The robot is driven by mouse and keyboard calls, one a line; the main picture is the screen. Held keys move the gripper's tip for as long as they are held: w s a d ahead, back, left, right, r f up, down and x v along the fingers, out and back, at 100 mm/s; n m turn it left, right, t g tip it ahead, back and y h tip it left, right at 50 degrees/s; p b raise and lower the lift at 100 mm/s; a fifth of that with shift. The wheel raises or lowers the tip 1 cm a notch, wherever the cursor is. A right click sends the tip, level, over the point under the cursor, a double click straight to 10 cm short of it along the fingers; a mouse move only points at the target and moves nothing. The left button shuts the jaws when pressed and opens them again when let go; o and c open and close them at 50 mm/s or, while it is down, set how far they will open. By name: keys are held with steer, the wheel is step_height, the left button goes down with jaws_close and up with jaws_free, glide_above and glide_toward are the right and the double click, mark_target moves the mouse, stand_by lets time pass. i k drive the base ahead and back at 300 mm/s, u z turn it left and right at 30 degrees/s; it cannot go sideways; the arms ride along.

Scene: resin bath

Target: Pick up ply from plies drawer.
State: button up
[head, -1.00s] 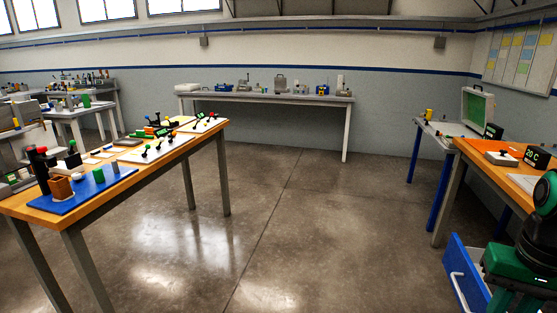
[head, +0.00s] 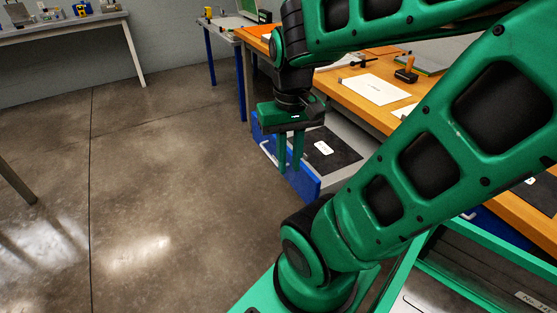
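The open plies drawer, with its blue front (head: 308,185), sticks out below the wooden bench. In it lies a dark flat sheet, which looks like the ply (head: 343,157), with a white label on it. My gripper (head: 290,170) points down near the drawer's front left, with its two green fingers apart and nothing seen between them. In the picture the fingers overlap the drawer's blue front, left of the dark sheet; their height above the drawer is hard to tell. My arm hides part of the drawer's right side.
The wooden bench (head: 372,98) above the drawer carries a white sheet (head: 375,88) and small tools. A side table with blue legs (head: 224,75) stands beyond. A green-edged tray (head: 490,262) is at lower right.

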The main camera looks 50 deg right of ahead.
mark_target(326, 152)
steer(key=z, duration=1.35)
steer(key=i, duration=0.15)
steer(key=z, duration=0.4)
